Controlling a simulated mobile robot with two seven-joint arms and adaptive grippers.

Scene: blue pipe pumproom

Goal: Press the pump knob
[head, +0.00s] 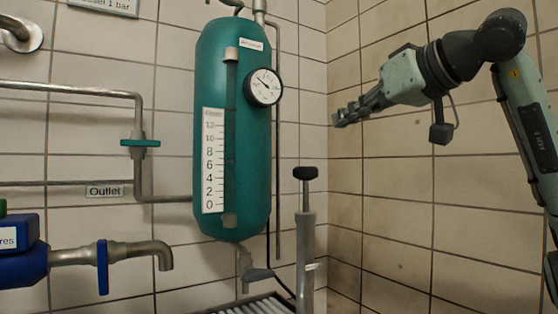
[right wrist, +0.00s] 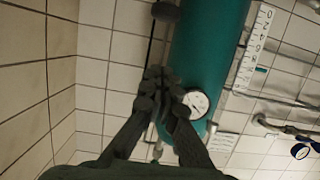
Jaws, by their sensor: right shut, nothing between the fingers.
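The pump knob (head: 305,173) is a black cap on top of a thin rod that rises from the upright grey pump cylinder (head: 306,255) in the head view. My right gripper (head: 337,119) reaches in from the right, above and a little right of the knob, with a clear gap between them. Its fingers are shut and empty. In the right wrist view the shut fingers (right wrist: 160,80) are in front of the green tank, and a dark round shape at the top edge may be the knob (right wrist: 165,11). My left gripper is in neither view.
The green tank (head: 218,140) with a white scale and a round gauge (head: 263,87) hangs left of the pump. Pipes with a green valve handle (head: 140,143) and a blue valve handle (head: 102,267) are at the left. Tiled walls meet behind the pump.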

